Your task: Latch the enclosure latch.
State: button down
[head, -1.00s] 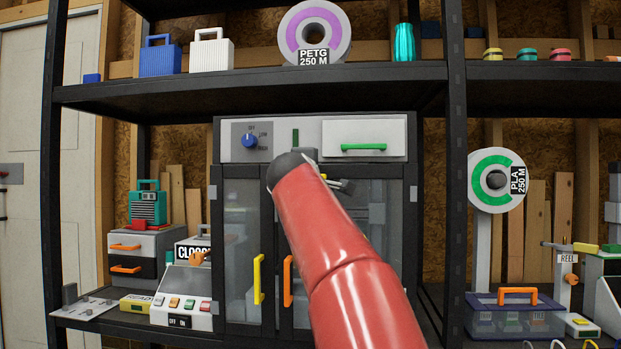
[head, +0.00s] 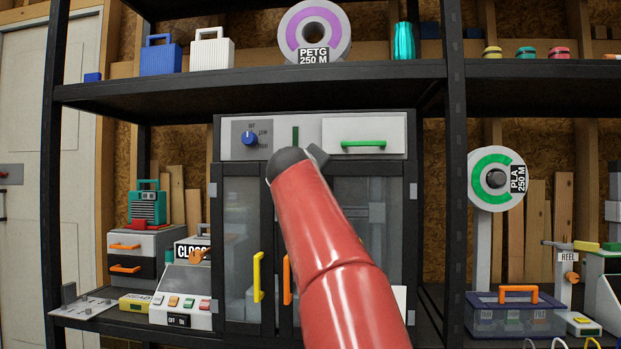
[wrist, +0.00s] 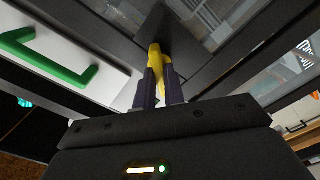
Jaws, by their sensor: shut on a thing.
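The enclosure (head: 268,190) is a dark cabinet with two glazed doors. Its left door has a yellow handle (head: 258,277) and its right door an orange handle (head: 287,279). In the wrist view a yellow latch lever (wrist: 154,57) stands at the dark frame near the top of the doors. My gripper (wrist: 158,84) is shut on this lever, with a finger on each side. In the head view my red arm hides the latch and my gripper. The doors look closed, but my arm covers much of the right one.
Above the doors is a panel with a blue knob (head: 249,139) and a white drawer with a green handle (head: 363,144), close beside my gripper in the wrist view. A shelf (head: 250,88) runs overhead. A dark upright (head: 456,200) stands to the right.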

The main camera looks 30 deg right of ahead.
jog(key=shift+m+b, duration=0.85)
jog(key=shift+m, duration=4.15)
jog(key=c, duration=1.5)
grip_release()
